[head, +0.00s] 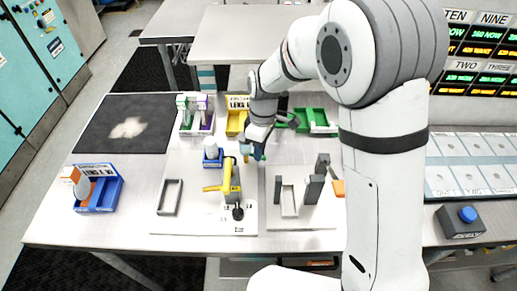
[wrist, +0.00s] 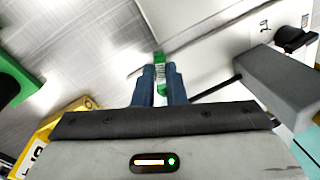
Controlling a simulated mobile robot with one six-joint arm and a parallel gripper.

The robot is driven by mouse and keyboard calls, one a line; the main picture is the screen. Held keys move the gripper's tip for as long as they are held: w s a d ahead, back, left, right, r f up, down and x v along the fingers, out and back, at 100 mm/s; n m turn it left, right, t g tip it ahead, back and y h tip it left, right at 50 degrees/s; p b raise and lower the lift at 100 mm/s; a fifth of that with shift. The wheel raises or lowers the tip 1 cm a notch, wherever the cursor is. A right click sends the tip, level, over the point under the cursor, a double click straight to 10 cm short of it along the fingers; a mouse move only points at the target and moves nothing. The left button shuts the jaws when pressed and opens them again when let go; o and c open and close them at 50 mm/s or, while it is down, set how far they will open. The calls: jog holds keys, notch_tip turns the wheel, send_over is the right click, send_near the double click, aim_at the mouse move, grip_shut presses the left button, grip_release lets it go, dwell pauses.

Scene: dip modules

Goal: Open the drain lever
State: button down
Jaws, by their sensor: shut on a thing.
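My gripper (head: 254,152) is low over the far edge of the white board, right of the small blue holder. In the wrist view its two blue fingers (wrist: 160,86) are shut on a narrow green piece with a white label (wrist: 159,62). A grey post (head: 232,190) with a yellow handle (head: 222,187) stands on the board nearer the camera, apart from my gripper. A small black knob (head: 238,213) sits at its foot; a black knob also shows in the wrist view (wrist: 296,39). I cannot tell which part is the drain lever.
The small blue holder (head: 212,162) with a white piece stands left of my gripper. Yellow (head: 236,122) and green (head: 320,123) bins stand behind. A grey frame (head: 169,197) and grey uprights (head: 313,188) flank the post. The table front is clear.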

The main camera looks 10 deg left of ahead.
jog(key=shift+w+f+n+b, duration=0.15)
jog(key=shift+n+b, duration=0.2)
jog(key=shift+n, duration=0.05)
jog(key=shift+w+a+n, duration=0.15)
jog(key=shift+w+n, duration=0.1)
jog(key=shift+n, duration=0.65)
jog(key=c, duration=1.5)
grip_release()
jog(key=r, duration=0.2)
jog(key=w+r+b, duration=0.1)
jog(key=r, duration=0.5)
jog(key=shift+w, duration=0.15)
